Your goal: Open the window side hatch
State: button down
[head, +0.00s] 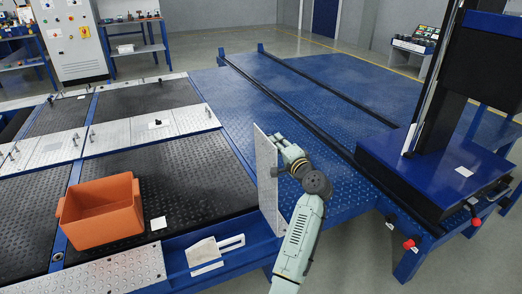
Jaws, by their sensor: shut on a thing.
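A grey metal hatch plate (266,182) stands upright at the right end of the near side of the tester. I take it for the window side hatch, tipped up on edge. My gripper (284,170) is at the plate's right face, shut on the hatch, and my arm reaches it from the front. The fingertips and the part they grip are mostly hidden by the wrist and plate.
An orange bin (102,212) stands on the black ribbed deck (190,176) to the left. A pale piece (203,250) and a slotted silver strip (230,244) lie on the blue front frame. A blue column base (440,160) rises at right. Blue deck (300,110) beyond is clear.

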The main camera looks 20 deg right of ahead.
jog(key=shift+w+d+r+m, duration=0.1)
jog(key=shift+d+m, duration=0.2)
jog(key=shift+d, duration=0.5)
jog(key=c, duration=1.7)
grip_release()
jog(key=shift+o, duration=0.3)
jog(key=s, duration=1.2)
